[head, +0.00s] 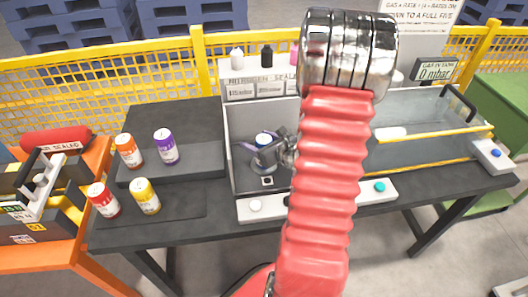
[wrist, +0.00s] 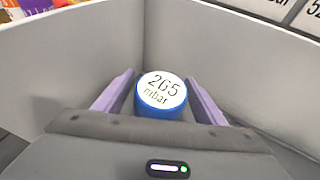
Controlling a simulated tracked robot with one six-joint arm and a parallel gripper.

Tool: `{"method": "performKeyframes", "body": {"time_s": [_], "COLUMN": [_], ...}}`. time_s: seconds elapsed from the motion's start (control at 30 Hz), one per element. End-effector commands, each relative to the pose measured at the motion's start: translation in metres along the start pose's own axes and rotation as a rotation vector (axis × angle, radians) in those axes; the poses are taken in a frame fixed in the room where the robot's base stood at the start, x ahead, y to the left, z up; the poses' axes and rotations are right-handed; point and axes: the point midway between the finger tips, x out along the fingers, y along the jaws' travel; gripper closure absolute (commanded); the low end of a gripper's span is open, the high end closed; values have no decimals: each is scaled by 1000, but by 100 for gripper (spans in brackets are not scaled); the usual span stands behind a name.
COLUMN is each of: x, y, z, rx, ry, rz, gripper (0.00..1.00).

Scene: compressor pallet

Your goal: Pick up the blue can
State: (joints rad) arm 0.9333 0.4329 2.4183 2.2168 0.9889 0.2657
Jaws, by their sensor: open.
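The blue can (wrist: 160,96) has a white top that reads "265 mbar" in the wrist view. It stands upright inside a grey-walled bay. In the head view the can (head: 263,139) is partly hidden by my gripper. My gripper (wrist: 158,92) is open, with one purple finger on each side of the can. It also shows in the head view (head: 262,147), low in the bay beside the can. I cannot tell whether the fingers touch the can.
An orange can (head: 129,152) and a purple can (head: 166,147) stand on a dark step at left. A red can (head: 103,199) and a yellow can (head: 145,196) stand in front. The bay's walls (wrist: 75,62) close in around the gripper. A clear tank (head: 425,150) stands at right.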

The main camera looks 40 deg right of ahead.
Motion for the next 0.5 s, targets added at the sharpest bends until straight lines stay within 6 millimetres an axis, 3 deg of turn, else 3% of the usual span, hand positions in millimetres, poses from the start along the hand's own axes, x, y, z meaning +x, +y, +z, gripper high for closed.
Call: {"method": "performKeyframes", "body": {"time_s": [0.13, 0.5], "x": [0, 0], "y": [0, 1], "z": [0, 0], "rx": [0, -1], "ry": [0, 0], "rz": [1, 2], "gripper": [36, 62]}}
